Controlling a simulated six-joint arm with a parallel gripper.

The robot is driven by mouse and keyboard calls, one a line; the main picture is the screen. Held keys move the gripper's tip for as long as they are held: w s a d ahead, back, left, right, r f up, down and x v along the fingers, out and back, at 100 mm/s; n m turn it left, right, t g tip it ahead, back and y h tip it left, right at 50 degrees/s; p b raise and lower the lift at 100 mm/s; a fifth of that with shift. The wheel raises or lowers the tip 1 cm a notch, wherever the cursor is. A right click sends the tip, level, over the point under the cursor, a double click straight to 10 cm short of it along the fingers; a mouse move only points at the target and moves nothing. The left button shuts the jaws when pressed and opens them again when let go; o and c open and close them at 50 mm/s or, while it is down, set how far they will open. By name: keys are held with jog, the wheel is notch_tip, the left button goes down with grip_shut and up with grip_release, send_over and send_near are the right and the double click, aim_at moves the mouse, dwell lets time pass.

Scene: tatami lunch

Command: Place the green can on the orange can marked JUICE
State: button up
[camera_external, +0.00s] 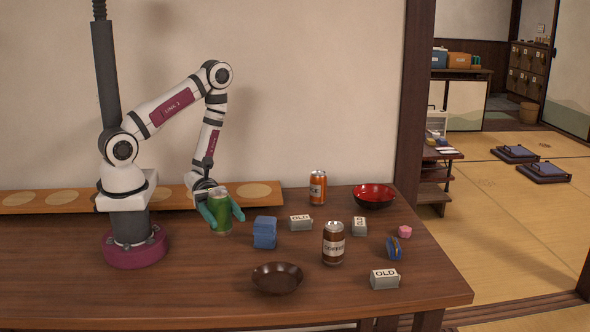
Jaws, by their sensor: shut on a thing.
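The green can (221,212) stands upright between the fingers of my gripper (222,213), left of the table's middle. My gripper is shut on it. The can's base is at or very near the table top; I cannot tell whether it touches. The orange can (318,188) stands upright at the back of the table, to the right of my gripper. Its label is turned partly away, and only the end of the word shows. Its top is bare.
A blue block (265,232) and a grey block marked OLD (301,223) sit between the two cans. A brown COFFEE can (333,243), a dark bowl (277,278), a red bowl (374,196) and other small items stand around. The table's front left (130,300) is clear.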

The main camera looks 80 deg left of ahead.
jog(key=shift+r, duration=0.4)
jog(key=w+a+r+n+t+y, duration=0.35)
jog(key=w+a+r, duration=0.35)
jog(key=w+r, duration=0.25)
jog(key=w+a+r+n+t+y, duration=0.2)
jog(key=w+a+r+t, duration=0.2)
jog(key=w+a+r, duration=0.5)
jog(key=w+a+f+n+t+y, duration=0.3)
jog(key=w+a+f+n+y, duration=0.3)
jog(key=w, duration=0.3)
jog(key=w+a+f, duration=0.2)
jog(key=a+f, duration=0.8)
jog(key=f, duration=0.1)
jog(key=shift+a+f+m+y, duration=0.35)
jog(key=shift+f, duration=0.05)
jog(key=shift+f, duration=0.1)
